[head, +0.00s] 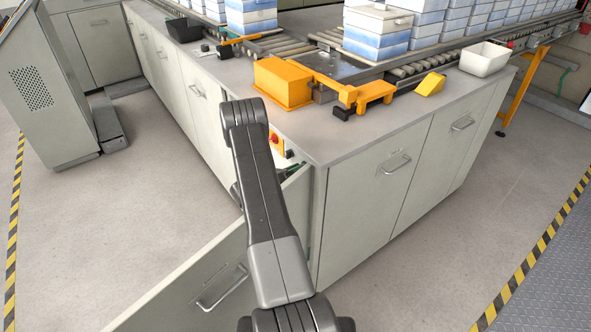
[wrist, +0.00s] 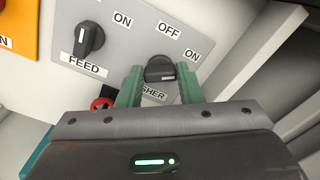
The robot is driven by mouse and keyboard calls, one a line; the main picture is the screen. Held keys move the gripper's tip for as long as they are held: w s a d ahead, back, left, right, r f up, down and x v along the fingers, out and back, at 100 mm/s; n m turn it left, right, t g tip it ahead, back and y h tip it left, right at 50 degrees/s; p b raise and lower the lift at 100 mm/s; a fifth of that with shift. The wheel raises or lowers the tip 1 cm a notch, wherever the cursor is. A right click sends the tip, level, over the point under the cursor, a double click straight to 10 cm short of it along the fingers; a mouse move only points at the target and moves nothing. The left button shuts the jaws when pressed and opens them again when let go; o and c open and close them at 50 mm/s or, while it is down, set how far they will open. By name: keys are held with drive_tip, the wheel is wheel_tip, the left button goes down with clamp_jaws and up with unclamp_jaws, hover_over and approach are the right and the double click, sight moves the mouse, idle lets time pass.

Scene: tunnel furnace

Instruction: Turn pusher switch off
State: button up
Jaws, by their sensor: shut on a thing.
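The pusher switch (wrist: 160,69) is a black knob on a grey panel (wrist: 125,48) in the wrist view. OFF and ON labels stand above and right of it. Its bar lies roughly level in the picture; which label it points to is not clear. My gripper (wrist: 161,86) is shut on the knob, a green finger on each side. The gripper covers part of the label below, leaving "SHER" readable. In the head view my arm reaches down to the cabinet corner and the gripper is mostly hidden.
A black FEED knob (wrist: 88,38) sits left of the pusher switch, and a red button (wrist: 102,103) lies below. An open cabinet door (head: 205,275) stands beside my arm. The counter above holds a yellow pusher mechanism (head: 284,82) and a white bin (head: 485,59).

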drive_tip(key=n+b, duration=0.1)
drive_tip(key=n, duration=0.4)
drive_tip(key=n+b, duration=0.1)
drive_tip(key=n, duration=0.5)
drive_tip(key=shift+w+a+f+n, duration=0.1)
drive_tip(key=shift+f+n, duration=0.05)
drive_tip(key=shift+n, duration=0.15)
idle(0.5)
drive_tip(key=o, duration=1)
drive_tip(key=v, duration=1.4)
drive_tip(key=shift+b, duration=0.3)
drive_tip(key=x, duration=1.4)
drive_tip(key=shift+p, duration=0.3)
